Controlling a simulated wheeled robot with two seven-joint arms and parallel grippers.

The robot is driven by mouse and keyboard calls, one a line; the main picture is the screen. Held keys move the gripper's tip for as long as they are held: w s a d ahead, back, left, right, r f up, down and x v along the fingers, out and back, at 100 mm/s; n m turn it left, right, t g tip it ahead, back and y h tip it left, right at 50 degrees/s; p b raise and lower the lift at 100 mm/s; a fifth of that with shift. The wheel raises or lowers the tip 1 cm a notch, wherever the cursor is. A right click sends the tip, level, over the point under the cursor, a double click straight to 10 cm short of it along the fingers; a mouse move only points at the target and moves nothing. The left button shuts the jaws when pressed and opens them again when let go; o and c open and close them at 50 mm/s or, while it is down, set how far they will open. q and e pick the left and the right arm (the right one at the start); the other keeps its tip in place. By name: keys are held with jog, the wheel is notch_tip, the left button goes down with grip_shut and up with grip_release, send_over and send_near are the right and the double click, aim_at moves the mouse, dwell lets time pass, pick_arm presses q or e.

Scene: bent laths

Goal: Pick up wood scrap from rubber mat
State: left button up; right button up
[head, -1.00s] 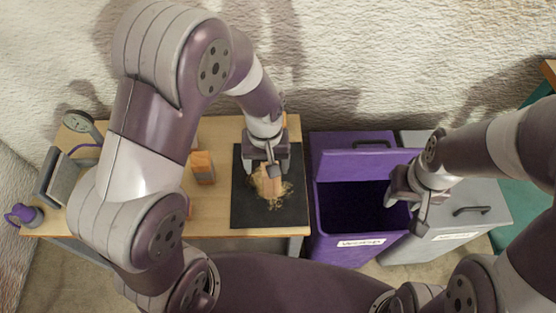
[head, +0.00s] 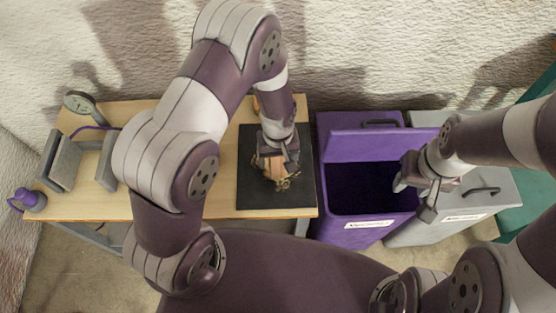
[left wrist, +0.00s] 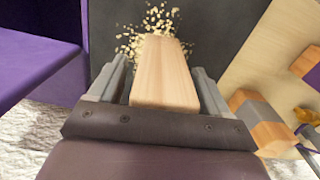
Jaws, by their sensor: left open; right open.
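The wood scrap (left wrist: 166,75) is a pale wooden block. In the left wrist view it lies between the two fingers of my left gripper (left wrist: 163,85), with a small gap seen on each side. In the head view the scrap (head: 272,168) is partly hidden by my left gripper (head: 278,158), which is open over the black rubber mat (head: 305,190). Wood crumbs (left wrist: 150,25) lie on the mat just beyond the block. My right gripper (head: 415,190) is open and empty, over the right part of the open purple bin.
The purple bin (head: 368,220), lid raised, stands right of the bench (head: 225,207). A grey bin (head: 480,215) stands beside it. At the bench's left are a grey clamp-like device (head: 65,160) and a purple object (head: 30,200). An orange-and-grey block (left wrist: 258,115) lies beside the mat.

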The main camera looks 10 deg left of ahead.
pick_arm(q)
jog(key=c, duration=1.1)
